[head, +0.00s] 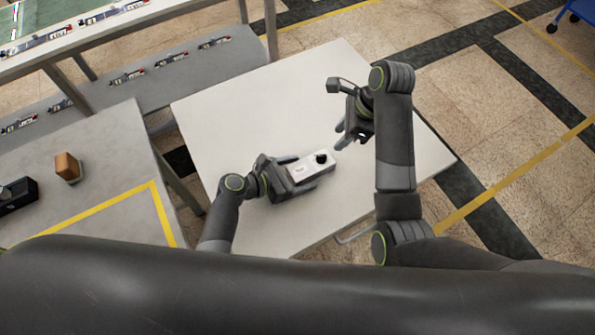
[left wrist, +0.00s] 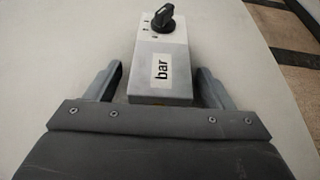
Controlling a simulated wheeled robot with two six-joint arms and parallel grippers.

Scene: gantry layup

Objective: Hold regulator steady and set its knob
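The regulator is a pale, oblong box (head: 308,168) lying on the light table, with a black knob (head: 321,158) on its top at the far end. In the left wrist view the regulator (left wrist: 163,97) has a "bar" label, small dark marks and the knob (left wrist: 164,18). My left gripper (head: 306,171) is open with one finger on each side of the regulator's near end. Narrow gaps show between the fingers and the box. My right gripper (head: 339,138) hangs above and right of the knob, apart from it, with its fingers seemingly spread and empty.
The light table (head: 235,110) is otherwise clear. A grey table (head: 95,190) at left holds an orange-brown block (head: 68,167) and a black device (head: 17,194). A bench with several small items stands at the back left.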

